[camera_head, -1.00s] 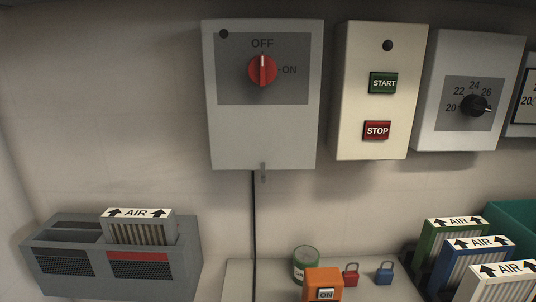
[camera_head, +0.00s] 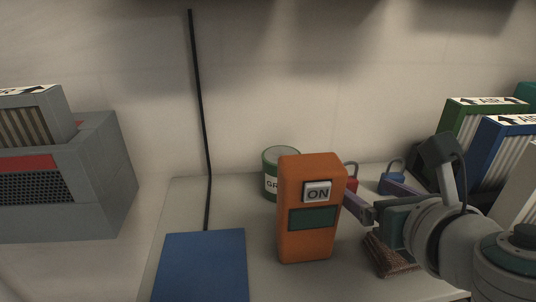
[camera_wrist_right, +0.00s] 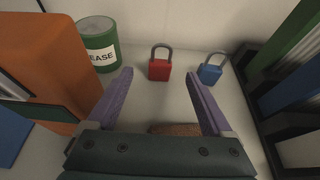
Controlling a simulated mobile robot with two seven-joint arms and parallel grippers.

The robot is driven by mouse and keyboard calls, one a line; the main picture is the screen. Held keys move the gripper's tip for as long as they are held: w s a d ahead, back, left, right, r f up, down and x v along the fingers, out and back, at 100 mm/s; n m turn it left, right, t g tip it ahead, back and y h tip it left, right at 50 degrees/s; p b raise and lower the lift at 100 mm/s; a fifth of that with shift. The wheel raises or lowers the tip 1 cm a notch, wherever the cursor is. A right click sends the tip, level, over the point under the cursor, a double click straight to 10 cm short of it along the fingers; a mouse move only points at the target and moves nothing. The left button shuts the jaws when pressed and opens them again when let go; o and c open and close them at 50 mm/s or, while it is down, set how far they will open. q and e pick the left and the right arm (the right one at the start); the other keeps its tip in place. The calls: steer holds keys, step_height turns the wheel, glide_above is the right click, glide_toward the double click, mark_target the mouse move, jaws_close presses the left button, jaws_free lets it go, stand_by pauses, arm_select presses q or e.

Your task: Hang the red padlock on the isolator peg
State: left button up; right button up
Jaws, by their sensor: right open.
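The red padlock (camera_wrist_right: 159,70) stands upright on the shelf in the right wrist view, its dark shackle up. In the head view, only part of the red padlock (camera_head: 352,184) shows behind the orange device. My right gripper (camera_head: 376,193) is open, its two purple fingers spread and pointing toward the padlocks. In the right wrist view, the red padlock lies ahead between the fingertips, with nothing held. My left gripper is not in view.
A blue padlock (camera_wrist_right: 210,70) stands right of the red one. A green can (camera_wrist_right: 97,45) and orange device (camera_head: 311,210) stand to the left. A brown textured object (camera_wrist_right: 175,129) lies below the gripper. Filters (camera_head: 505,150) are at right, a blue panel (camera_head: 203,265) at front left.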

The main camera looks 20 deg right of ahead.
mark_target(350, 184)
steer(key=shift+x, duration=0.85)
steer(key=b+x, duration=0.1)
steer(key=x, duration=0.1)
steer(key=f+b+x, duration=0.1)
steer(key=x, duration=0.1)
steer(key=shift+w+d+f, duration=0.1)
steer(key=shift+w, duration=0.3)
steer(key=shift+c, duration=0.2)
jaws_close()
